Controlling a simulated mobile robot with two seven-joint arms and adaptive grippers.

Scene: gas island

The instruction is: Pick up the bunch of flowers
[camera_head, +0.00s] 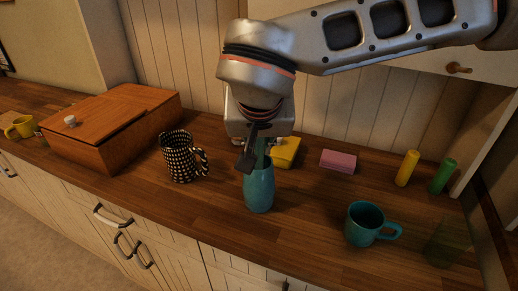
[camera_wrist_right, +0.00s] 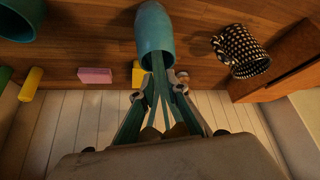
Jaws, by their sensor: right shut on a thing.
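The bunch of flowers shows as green stems (camera_wrist_right: 159,82) coming out of the mouth of a teal vase (camera_head: 259,189). The vase stands upright on the wooden counter and also shows in the right wrist view (camera_wrist_right: 154,30). My right gripper (camera_head: 257,150) is over the vase mouth, pointing down, shut on the stems. In the right wrist view its two fingers (camera_wrist_right: 159,97) lie on either side of the stems. The lower stems are inside the vase. The flower heads are mostly hidden by my gripper. My left gripper is not in view.
A black-and-white patterned mug (camera_head: 178,157) and a wooden box (camera_head: 105,125) stand left of the vase. A teal mug (camera_head: 364,225) is at right. A yellow block (camera_head: 286,152) and pink block (camera_head: 338,161) lie behind. Yellow (camera_head: 407,168) and green (camera_head: 442,176) cylinders stand far right.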

